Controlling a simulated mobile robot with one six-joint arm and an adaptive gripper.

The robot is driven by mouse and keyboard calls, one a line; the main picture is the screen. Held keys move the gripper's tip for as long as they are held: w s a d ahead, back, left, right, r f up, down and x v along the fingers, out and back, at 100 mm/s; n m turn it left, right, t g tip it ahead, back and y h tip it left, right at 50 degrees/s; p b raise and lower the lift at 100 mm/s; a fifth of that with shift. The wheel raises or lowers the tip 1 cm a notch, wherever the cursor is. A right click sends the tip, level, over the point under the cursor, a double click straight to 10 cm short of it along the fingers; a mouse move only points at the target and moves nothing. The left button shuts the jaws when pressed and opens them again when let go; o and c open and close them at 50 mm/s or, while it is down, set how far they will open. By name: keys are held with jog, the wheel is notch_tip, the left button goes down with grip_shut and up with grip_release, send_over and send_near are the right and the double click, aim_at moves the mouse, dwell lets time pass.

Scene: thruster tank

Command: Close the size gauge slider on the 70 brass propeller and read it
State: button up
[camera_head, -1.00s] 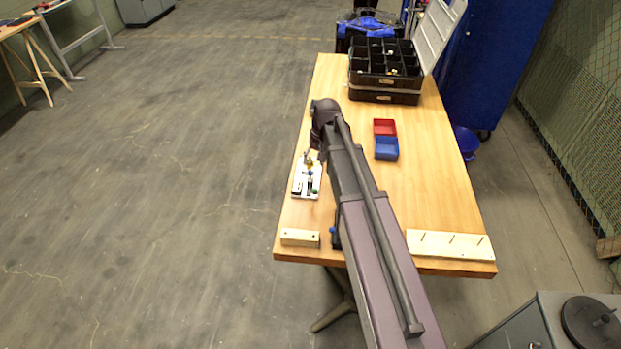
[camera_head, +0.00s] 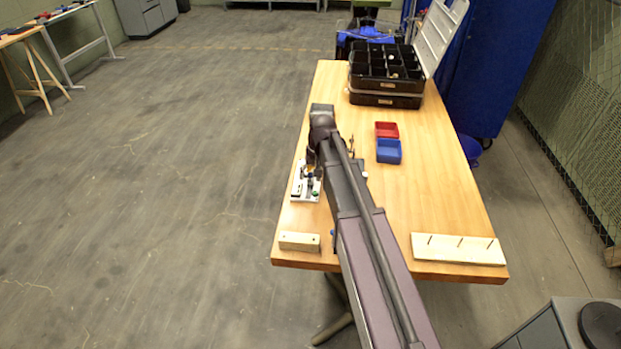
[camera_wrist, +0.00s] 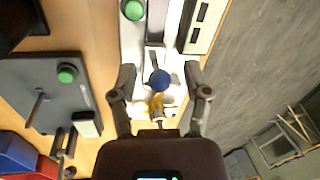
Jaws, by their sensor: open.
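The white size gauge (camera_wrist: 132,45) lies on the table, and part of it shows beside my arm in the head view (camera_head: 297,193). In the wrist view it carries a blue knob (camera_wrist: 160,80), seemingly the slider's, and a green button (camera_wrist: 132,10). A brass propeller (camera_wrist: 157,106) shows just below the knob, partly hidden by my gripper's body. My gripper (camera_wrist: 158,72) is open, with one finger on each side of the knob and visible gaps to both. I cannot tell its height above the gauge. The gauge reading is not legible.
A dark plate (camera_wrist: 40,95) with a green button and upright parts is beside the gauge. Red (camera_head: 386,129) and blue (camera_head: 388,151) bins, a black compartment case (camera_head: 386,75), a slotted wooden board (camera_head: 458,249) and a wooden block (camera_head: 299,241) are on the table.

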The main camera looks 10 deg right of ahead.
grip_shut()
jog(key=shift+w+d, duration=0.15)
jog(key=shift+w, duration=0.4)
jog(key=shift+w+d, duration=0.15)
jog(key=shift+w, duration=0.35)
grip_release()
jog(key=shift+s, duration=0.15)
